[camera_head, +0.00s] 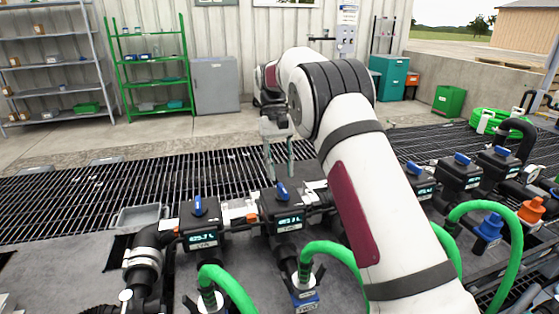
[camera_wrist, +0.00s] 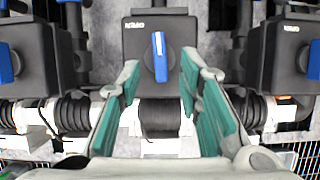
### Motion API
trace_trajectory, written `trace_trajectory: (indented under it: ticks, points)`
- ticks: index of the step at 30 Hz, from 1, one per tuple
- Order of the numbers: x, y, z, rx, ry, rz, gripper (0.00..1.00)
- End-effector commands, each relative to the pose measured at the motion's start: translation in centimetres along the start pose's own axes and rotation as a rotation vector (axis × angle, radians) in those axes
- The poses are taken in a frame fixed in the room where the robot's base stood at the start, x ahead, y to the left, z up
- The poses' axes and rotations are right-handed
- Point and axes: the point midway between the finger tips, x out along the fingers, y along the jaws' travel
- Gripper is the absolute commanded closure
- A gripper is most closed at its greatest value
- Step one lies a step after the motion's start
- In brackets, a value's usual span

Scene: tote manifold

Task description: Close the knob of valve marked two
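The valve under my gripper is a black box with a small display (camera_head: 288,221) and a blue knob (camera_head: 281,190). The marking below its display is too small to read. In the wrist view its knob (camera_wrist: 160,57) is a narrow blue handle, pointing nearly straight up and down in the picture. My gripper (camera_head: 279,174) is above this valve, pointing down. In the wrist view my gripper (camera_wrist: 160,76) is open and empty, its teal pads on the left and right of the knob, apart from it.
A similar valve with a blue knob (camera_head: 197,206) stands to the left; several more stand right of my arm, including one with a blue knob (camera_head: 462,159). Green hoses (camera_head: 228,287) curve in front. A grey tray (camera_head: 140,216) lies at left. Black grating covers the area behind.

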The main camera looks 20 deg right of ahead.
Motion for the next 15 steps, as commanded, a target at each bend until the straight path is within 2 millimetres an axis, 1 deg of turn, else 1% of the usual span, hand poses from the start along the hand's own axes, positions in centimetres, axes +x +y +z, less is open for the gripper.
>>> trace_trajectory:
  ticks: [1, 6, 10, 15]
  points:
    - [-0.7, 0.0, -0.1, 0.000, 0.002, 0.000, 0.68]
    - [-2.2, 0.0, -0.1, 0.000, 0.000, 0.000, 0.68]
    - [-2.9, 0.0, 0.0, 0.000, -0.001, 0.000, 0.68]
    - [-3.1, 0.0, 0.0, 0.000, -0.001, 0.000, 0.68]
